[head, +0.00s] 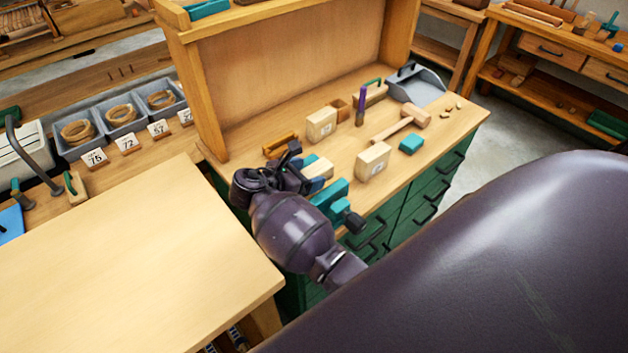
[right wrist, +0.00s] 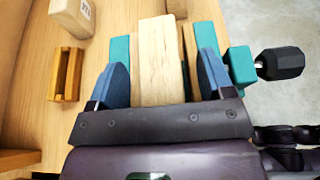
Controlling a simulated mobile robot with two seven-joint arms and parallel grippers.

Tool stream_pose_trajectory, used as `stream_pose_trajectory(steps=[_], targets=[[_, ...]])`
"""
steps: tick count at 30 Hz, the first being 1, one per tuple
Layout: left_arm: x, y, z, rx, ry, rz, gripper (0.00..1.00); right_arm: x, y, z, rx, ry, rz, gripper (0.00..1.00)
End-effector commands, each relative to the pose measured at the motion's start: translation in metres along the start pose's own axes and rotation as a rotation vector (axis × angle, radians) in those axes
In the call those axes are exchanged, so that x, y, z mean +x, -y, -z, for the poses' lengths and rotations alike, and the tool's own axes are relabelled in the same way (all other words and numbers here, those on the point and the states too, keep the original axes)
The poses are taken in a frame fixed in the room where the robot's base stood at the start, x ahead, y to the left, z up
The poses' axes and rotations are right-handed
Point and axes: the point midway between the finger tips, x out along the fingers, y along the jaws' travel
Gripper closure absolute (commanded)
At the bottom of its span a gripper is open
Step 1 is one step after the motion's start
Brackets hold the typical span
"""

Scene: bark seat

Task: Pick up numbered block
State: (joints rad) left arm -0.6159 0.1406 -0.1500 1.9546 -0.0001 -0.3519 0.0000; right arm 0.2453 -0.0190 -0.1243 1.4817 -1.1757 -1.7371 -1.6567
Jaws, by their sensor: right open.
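My right gripper (head: 306,170) is open over the front edge of the bench. In the right wrist view its blue fingers (right wrist: 160,78) stand on either side of a pale wooden block (right wrist: 158,50), with small gaps visible. This block (head: 319,167) lies between the teal jaws of a vise (head: 332,196); no number shows on its visible face. A pale block with a number label (head: 321,124) stands farther back, and its corner shows in the right wrist view (right wrist: 77,12). Another numbered block (head: 373,162) stands to the right. My left gripper is out of view.
The vise has a black knob (head: 355,222) at its front. A wooden mallet (head: 405,122), a teal block (head: 411,144) and a grey dustpan (head: 418,86) lie to the right. A small wooden holder (head: 281,145) is behind the gripper. The bare tabletop (head: 120,260) at left is clear.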

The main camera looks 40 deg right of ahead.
Motion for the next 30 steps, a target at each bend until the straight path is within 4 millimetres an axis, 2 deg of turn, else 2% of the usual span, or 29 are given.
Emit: stream_pose_trajectory(steps=[4,16,25,30], targets=[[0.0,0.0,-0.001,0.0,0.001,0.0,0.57,0.0,0.0,0.0,0.0,0.0,0.0,0.26],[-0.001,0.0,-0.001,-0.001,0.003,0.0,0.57,-0.001,0.0,0.0,0.0,0.0,-0.001,0.85],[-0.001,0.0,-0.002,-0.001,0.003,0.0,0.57,-0.002,-0.001,-0.004,0.003,0.001,-0.002,0.85],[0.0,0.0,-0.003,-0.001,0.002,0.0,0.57,-0.01,-0.001,-0.022,0.006,0.001,-0.003,0.85]])
